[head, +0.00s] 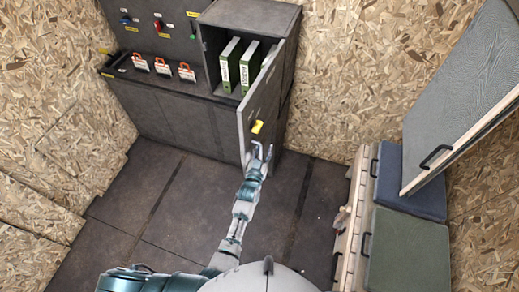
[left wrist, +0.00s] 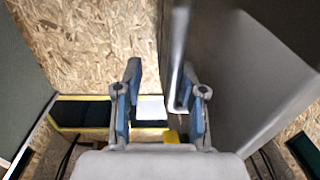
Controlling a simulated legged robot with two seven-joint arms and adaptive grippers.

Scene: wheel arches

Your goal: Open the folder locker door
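The folder locker (head: 272,20) stands against the back wall, with upright green-and-white folders (head: 230,65) inside. Its grey door (head: 268,95) stands ajar, swung out toward me, and has a yellow handle (head: 257,127). My left gripper (head: 262,152) is at the door's lower free end, just below the handle. In the left wrist view the left gripper (left wrist: 162,95) has its fingers apart. The door (left wrist: 240,70) fills the right side there, and its rounded edge reaches between the fingers, nearer the right one. I cannot tell whether they touch. My right gripper is out of view.
At right, a tilted grey panel (head: 465,85) with a black handle stands over blue and green lids (head: 405,245). The floor (head: 180,205) between is clear.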

